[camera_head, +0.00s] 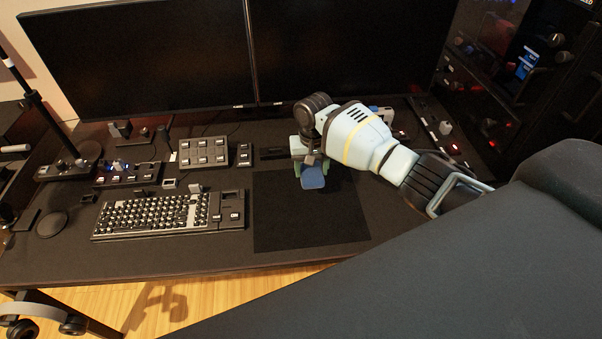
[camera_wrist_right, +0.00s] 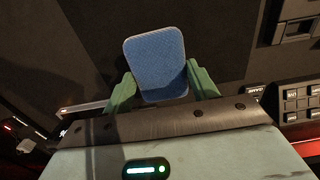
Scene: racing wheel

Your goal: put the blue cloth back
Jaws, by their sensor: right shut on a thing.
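The blue cloth (camera_head: 313,177) is a small flat rounded rectangle. It also shows in the right wrist view (camera_wrist_right: 156,62), between the two green fingers of my right gripper (camera_wrist_right: 162,88). My right gripper (camera_head: 308,168) is shut on the cloth, above the upper part of the black mat (camera_head: 310,220). I cannot tell whether the cloth touches the mat. My left gripper is not in view.
A keyboard (camera_head: 155,215) lies left of the mat. A button box (camera_head: 203,151) and other small control boxes stand behind it. Two dark monitors (camera_head: 140,50) line the back. The mat's lower part is bare, near the desk's front edge.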

